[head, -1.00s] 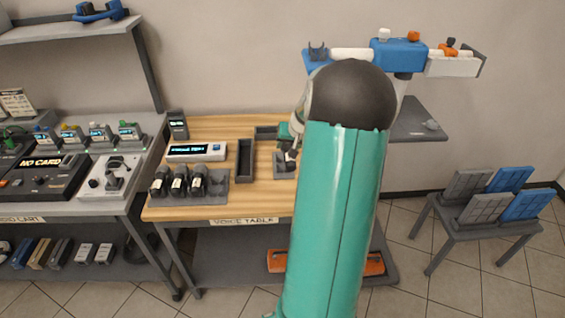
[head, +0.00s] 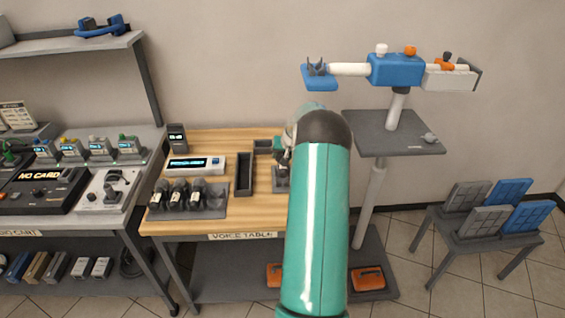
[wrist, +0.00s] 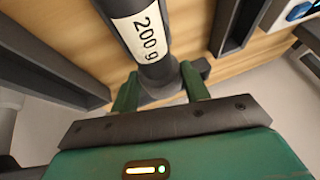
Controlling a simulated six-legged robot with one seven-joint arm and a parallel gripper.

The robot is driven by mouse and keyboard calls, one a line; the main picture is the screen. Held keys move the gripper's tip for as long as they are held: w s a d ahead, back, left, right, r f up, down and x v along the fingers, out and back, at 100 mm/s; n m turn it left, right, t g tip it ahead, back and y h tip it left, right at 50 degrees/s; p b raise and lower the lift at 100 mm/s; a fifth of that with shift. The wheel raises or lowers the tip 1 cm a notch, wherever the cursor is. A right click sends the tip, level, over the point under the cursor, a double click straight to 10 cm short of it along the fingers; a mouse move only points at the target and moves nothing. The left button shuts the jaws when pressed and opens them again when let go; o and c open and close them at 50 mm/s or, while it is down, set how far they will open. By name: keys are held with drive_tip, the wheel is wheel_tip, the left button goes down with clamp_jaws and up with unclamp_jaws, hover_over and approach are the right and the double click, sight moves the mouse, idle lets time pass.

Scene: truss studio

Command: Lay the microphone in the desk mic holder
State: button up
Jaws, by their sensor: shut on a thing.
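A dark cylindrical microphone with a white "200 g" label (wrist: 145,32) lies between the two green fingers of my gripper (wrist: 160,88) in the wrist view. My gripper is shut on it. In the head view my gripper (head: 284,156) is at the right part of the wooden table, largely hidden by my arm. A small grey block (head: 281,182), which looks like the desk mic holder, stands just below it. I cannot tell whether the microphone touches it.
The wooden voice table (head: 245,217) holds a grey rack (head: 214,209) with dark labelled microphones, a white display unit (head: 181,166) and a narrow dark tray (head: 244,174). A tall stand with a grey shelf (head: 385,140) and a blue-and-white boom (head: 393,70) rises at the right.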

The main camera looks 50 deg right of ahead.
drive_tip(key=shift+w+d+f, duration=0.15)
drive_tip(key=shift+f, duration=1.65)
drive_tip(key=shift+f, duration=0.15)
drive_tip(key=o, duration=1.2)
drive_tip(key=shift+r, duration=0.5)
drive_tip(key=v, duration=1.1)
drive_tip(key=shift+s, duration=0.2)
